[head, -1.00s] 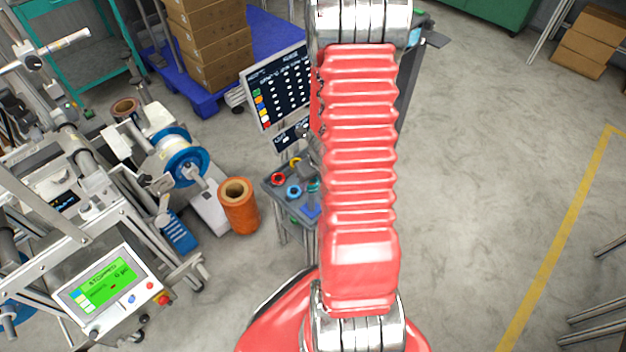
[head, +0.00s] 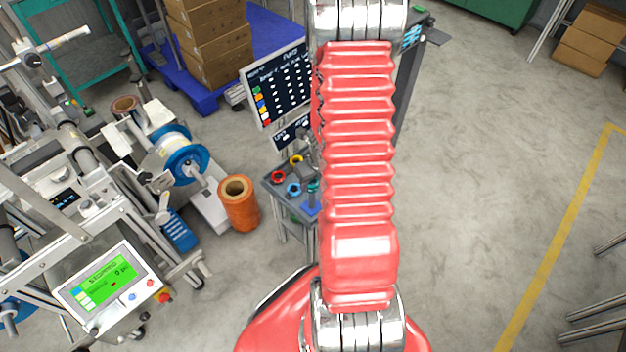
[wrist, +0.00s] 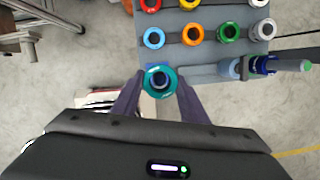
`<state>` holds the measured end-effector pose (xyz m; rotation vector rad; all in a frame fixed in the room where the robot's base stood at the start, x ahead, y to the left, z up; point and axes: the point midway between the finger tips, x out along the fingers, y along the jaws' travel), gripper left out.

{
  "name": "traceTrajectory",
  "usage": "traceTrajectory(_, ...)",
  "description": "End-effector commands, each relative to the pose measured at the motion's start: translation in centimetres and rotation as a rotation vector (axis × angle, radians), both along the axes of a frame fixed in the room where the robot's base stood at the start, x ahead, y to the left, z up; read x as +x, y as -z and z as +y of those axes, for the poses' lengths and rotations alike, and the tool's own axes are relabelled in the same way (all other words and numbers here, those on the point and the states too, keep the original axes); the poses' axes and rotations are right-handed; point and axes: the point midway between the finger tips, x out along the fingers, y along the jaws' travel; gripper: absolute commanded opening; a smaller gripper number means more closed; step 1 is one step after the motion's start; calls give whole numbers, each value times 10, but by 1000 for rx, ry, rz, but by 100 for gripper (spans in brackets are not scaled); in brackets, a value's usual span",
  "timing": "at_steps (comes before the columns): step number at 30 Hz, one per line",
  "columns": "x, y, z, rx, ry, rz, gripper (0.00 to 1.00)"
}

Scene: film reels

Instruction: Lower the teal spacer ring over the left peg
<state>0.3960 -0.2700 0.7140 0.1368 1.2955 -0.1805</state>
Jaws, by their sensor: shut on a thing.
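The teal spacer ring (wrist: 149,78) is between the two fingertips of my gripper (wrist: 160,86) in the wrist view, and the fingers are shut on it. A blue round shape, seen end-on, shows through its hole and looks like the left peg (wrist: 160,82). I cannot tell from above whether the ring is around the peg or just over it. Part of a blue base shows behind the ring.
The grey bench top (wrist: 173,50) carries several coloured rings, including blue (wrist: 146,38), green (wrist: 220,33) and white (wrist: 254,28). To the right, a tall post with a dark blue ring (wrist: 263,65) leans outward in the picture. A sign board (head: 277,85) stands behind the table.

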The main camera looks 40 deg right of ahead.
Motion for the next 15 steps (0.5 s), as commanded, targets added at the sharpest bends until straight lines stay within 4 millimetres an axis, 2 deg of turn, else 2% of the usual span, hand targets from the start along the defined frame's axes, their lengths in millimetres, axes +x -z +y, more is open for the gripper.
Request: traceTrajectory(15, 0, 8, 0, 1, 1, 0, 15)
